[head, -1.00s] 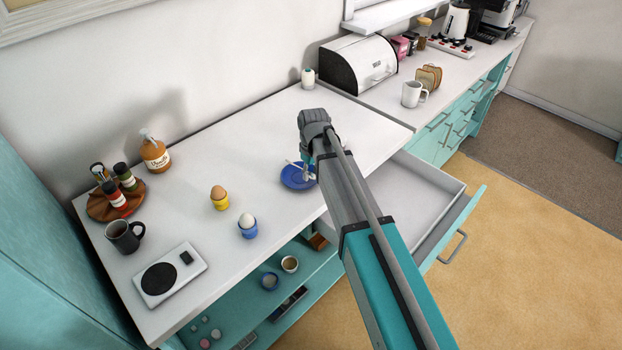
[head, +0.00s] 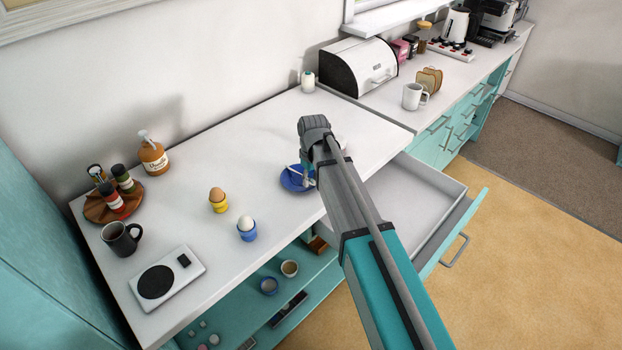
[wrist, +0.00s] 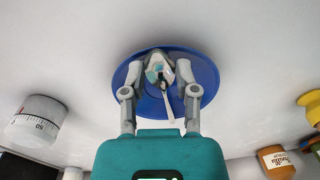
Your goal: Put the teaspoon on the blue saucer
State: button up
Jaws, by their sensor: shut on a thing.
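The blue saucer (head: 290,182) lies on the white counter near its front edge, partly hidden by my arm. In the wrist view the saucer (wrist: 207,75) spreads below my fingers. My gripper (wrist: 159,76) is over the saucer, shut on the pale teaspoon (wrist: 170,107). The teaspoon's thin shaft shows between and in front of the fingertips, within the saucer's outline. In the head view my gripper (head: 308,173) is mostly hidden behind my arm, and only a small pale bit of the spoon shows. I cannot tell whether the spoon touches the saucer.
A blue egg cup (head: 247,234) and a yellow egg cup (head: 219,205), both with eggs, stand left of the saucer. A white dial timer (wrist: 36,122) stands nearby. An open drawer (head: 412,190) juts out under the counter. The counter behind the saucer is clear.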

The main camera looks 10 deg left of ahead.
jog(key=shift+f, duration=0.1)
jog(key=o, duration=0.9)
jog(key=shift+c, duration=0.2)
notch_tip(320, 180, up, 13)
jog(key=p, duration=1.3)
jog(key=shift+w+d, duration=0.15)
jog(key=shift+w, duration=0.05)
dwell(0.4)
jog(key=s+d+m, duration=0.3)
jog(key=s+d, duration=0.2)
jog(key=d, duration=0.4)
jog(key=s+d+m, duration=0.3)
jog(key=s+d, duration=0.2)
jog(key=d, duration=0.4)
jog(key=s+d+m, duration=0.3)
jog(key=s+d, duration=0.3)
jog(key=d, duration=0.4)
